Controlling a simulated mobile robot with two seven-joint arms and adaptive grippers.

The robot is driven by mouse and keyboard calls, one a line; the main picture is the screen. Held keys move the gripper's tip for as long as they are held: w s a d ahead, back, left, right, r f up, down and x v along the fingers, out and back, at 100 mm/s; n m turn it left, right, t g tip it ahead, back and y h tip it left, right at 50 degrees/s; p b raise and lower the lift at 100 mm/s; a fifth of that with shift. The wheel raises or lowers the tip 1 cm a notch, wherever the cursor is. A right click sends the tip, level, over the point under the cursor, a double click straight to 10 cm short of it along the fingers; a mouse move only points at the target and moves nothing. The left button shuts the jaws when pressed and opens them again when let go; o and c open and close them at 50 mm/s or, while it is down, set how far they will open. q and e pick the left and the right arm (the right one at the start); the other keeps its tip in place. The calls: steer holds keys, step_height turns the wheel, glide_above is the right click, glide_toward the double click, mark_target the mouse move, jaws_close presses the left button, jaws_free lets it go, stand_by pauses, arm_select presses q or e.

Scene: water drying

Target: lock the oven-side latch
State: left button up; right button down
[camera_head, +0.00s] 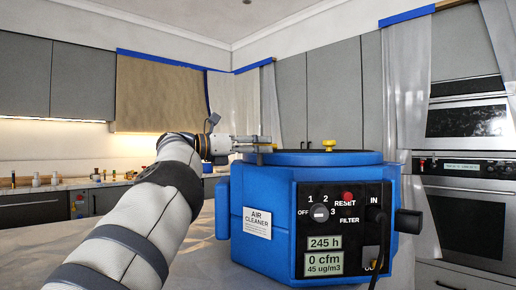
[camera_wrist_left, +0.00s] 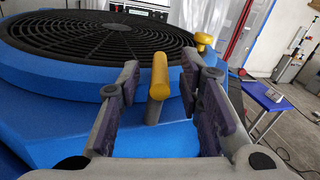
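The blue air cleaner (camera_head: 262,200) stands on the counter, with a round lid and black grille (camera_wrist_left: 95,32) on top. One yellow latch handle (camera_wrist_left: 158,76) stands up at the lid's edge in the left wrist view. A second yellow latch (camera_head: 329,144) sits at the lid's edge in the head view; it also shows farther off in the left wrist view (camera_wrist_left: 204,41). My left gripper (camera_head: 262,144) is at the lid's left edge. Its fingers (camera_wrist_left: 161,78) are open on either side of the nearer handle, with gaps visible. My right gripper is not in view.
The ovens (camera_head: 465,195) are built into the cabinets at the right. A power cable plugs into the cleaner's front panel (camera_head: 342,228). A blue side table (camera_wrist_left: 268,97) stands to the right in the left wrist view. Small items line the back counter.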

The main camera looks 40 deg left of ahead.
arm_select(q)
steer(key=shift+s+r, duration=0.1)
steer(key=shift+c, duration=0.3)
jaws_close()
steer(key=shift+s+d+r+n+t+y, duration=0.1)
steer(key=shift+r+n+t+y, duration=0.2)
steer(key=shift+n+y, duration=0.35)
steer(key=shift+f+n+y+p, duration=0.1)
steer(key=shift+n+y+p, duration=0.2)
steer(key=shift+y, duration=0.55)
steer(key=shift+f+n+t+y, duration=0.15)
steer(key=shift+n+t+y, duration=0.15)
steer(key=shift+n+y, duration=0.95)
steer(key=shift+y, duration=0.85)
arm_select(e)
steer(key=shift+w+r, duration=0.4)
arm_select(q)
steer(key=shift+o, duration=0.3)
jaws_free()
